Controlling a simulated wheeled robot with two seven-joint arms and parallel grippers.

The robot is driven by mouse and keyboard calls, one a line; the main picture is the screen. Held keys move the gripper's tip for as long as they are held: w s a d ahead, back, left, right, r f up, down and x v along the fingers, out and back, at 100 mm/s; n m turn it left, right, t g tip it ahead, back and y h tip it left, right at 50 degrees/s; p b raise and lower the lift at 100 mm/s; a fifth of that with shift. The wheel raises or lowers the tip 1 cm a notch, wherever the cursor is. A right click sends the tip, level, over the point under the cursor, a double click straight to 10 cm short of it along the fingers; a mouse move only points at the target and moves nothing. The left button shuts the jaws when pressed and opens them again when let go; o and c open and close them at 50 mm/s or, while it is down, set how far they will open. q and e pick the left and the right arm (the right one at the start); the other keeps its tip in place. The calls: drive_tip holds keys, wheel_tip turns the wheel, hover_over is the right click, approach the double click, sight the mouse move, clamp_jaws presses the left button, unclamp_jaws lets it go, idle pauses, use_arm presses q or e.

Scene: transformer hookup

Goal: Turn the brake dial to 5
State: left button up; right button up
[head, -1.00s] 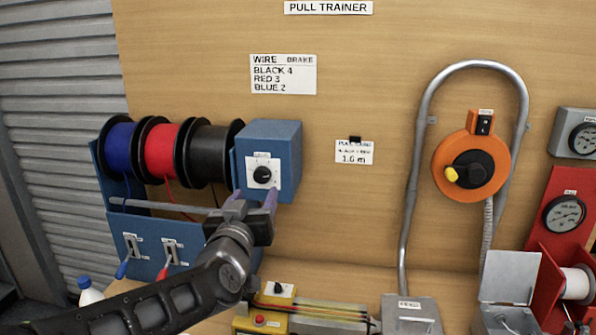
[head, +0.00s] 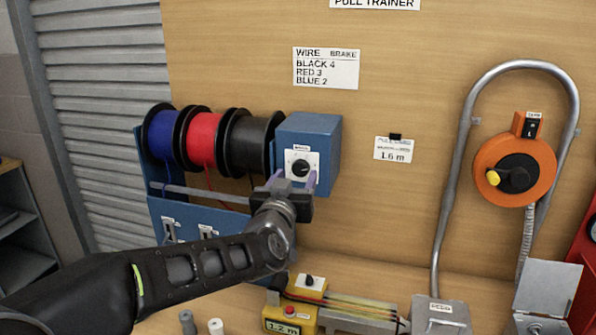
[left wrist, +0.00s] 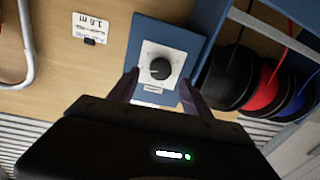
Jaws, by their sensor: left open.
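The brake dial (head: 300,167) is a black knob on a white plate, on the front of a blue box (head: 322,150) at the right end of the wire spools. My left gripper (head: 291,180) is open, just in front of and below the dial in the head view. In the left wrist view, the dial (left wrist: 160,69) sits ahead of the gap between the two fingers (left wrist: 158,88), apart from both. The scale marks are too small to read. My right gripper is not in view.
Blue (head: 160,134), red (head: 203,139) and black (head: 250,143) spools stand left of the box. A sign (head: 326,68) lists black 4, red 3, blue 2. An orange reel (head: 515,165) and bent pipe are at right. A yellow box (head: 290,312) sits below.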

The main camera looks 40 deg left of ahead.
sight(300, 169)
use_arm(q)
drive_tip(key=shift+x, duration=1.55)
drive_tip(key=shift+c, duration=0.5)
clamp_jaws()
